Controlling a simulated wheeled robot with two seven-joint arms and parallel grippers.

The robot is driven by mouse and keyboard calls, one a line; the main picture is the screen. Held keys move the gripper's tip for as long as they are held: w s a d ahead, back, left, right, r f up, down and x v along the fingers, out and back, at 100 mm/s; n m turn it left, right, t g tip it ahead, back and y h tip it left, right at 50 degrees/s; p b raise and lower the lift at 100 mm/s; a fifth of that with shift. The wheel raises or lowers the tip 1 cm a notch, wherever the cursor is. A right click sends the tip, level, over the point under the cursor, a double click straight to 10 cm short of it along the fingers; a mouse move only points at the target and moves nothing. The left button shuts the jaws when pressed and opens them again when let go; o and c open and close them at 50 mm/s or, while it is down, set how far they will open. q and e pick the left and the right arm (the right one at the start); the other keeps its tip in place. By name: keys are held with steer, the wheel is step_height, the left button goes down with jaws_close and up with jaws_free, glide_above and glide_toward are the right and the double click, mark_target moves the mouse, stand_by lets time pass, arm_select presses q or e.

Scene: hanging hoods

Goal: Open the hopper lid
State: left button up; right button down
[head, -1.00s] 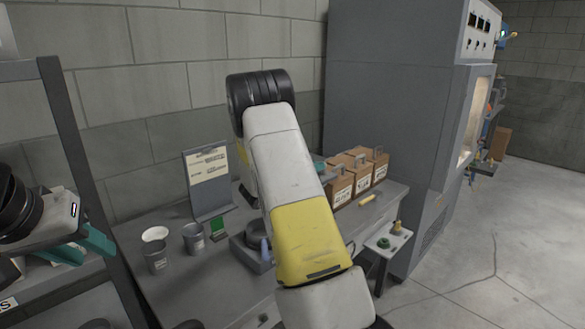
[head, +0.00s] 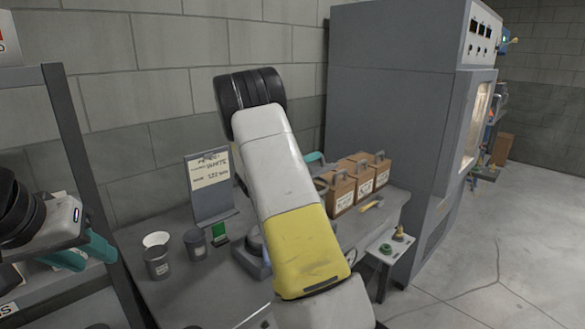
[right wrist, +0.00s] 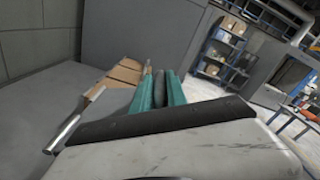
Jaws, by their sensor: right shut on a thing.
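My right arm crosses the middle of the head view and hides much of the bench. A teal fingertip of my right gripper (head: 315,157) shows behind the arm, by the brown boxes. In the right wrist view its two teal fingers (right wrist: 162,90) are close together, shut on a narrow dark grey thing that I cannot identify. My left gripper (head: 80,254) is at the far left over the shelf; its teal fingers are partly hidden, so its opening is unclear. I cannot make out the hopper or its lid for certain.
Three brown boxes (head: 343,192) with handles stand on the grey bench (head: 190,290). A sign stand (head: 211,188) and grey cups (head: 157,264) are at its left. A tall grey machine (head: 390,110) stands behind on the right.

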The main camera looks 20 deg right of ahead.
steer(key=w+a+r+n, duration=0.1)
steer(key=w+a+n, duration=0.2)
steer(key=w, duration=0.4)
steer(key=w+a+r+n, duration=0.2)
steer(key=w+a+n, duration=0.1)
steer(key=w+n, duration=0.3)
steer(key=shift+w+a, duration=0.15)
steer(key=shift+w, duration=0.9)
steer(key=shift+f, duration=0.2)
steer(key=c, duration=1.4)
jaws_free()
steer(key=shift+o, duration=0.2)
steer(key=shift+r, duration=0.15)
steer(key=shift+a+r, duration=0.1)
steer(key=shift+r, duration=0.05)
steer(key=v, duration=0.7)
steer(key=shift+a, duration=0.35)
steer(key=shift+s, duration=0.1)
